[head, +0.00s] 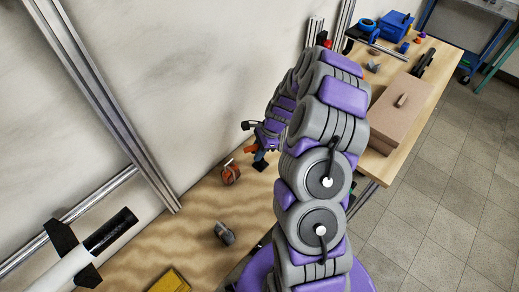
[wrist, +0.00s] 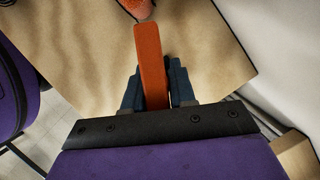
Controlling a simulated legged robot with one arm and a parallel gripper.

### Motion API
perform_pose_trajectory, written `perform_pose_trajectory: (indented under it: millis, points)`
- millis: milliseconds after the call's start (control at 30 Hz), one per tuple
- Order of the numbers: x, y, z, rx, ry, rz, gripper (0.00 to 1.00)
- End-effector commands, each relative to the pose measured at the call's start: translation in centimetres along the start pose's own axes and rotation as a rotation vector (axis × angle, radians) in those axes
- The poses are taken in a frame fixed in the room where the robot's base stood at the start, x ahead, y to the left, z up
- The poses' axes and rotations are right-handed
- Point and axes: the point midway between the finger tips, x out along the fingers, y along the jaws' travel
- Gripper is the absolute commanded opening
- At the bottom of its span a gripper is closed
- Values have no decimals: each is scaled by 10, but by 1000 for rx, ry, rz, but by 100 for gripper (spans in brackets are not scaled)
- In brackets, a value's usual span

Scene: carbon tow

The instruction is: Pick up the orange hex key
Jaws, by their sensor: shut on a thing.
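The orange hex key (wrist: 151,50) is a flat orange bar in the wrist view, standing between the two dark blue fingers of my gripper (wrist: 155,75). My gripper is shut on it, and the bar sticks out past the fingertips. In the head view my gripper (head: 259,163) is over the wooden table, near the wall, with a bit of the orange hex key (head: 251,149) beside it. The lower part of the key is hidden by the gripper body.
An orange-brown object (head: 230,173) sits on the wooden table (head: 190,205); part of it shows at the top of the wrist view (wrist: 137,8). A grey object (head: 224,233) and a yellow item (head: 170,281) lie nearer. A brown box (head: 400,110) stands on the right table.

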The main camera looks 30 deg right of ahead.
Motion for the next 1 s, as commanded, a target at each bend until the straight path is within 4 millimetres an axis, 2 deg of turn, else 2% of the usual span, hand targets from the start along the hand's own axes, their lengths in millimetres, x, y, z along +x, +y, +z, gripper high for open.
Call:
perform_pose_trajectory:
  millis: [267, 467, 733, 833, 1000]
  points:
    - [-8, -1, 1, -2, 4, -2, 0]
    - [-34, 0, 11, -3, 4, -2, 0]
    - [-81, -1, 32, -3, 5, -3, 0]
    - [-90, 0, 36, -2, 4, -1, 0]
    - [-93, 0, 37, -1, 3, 0, 0]
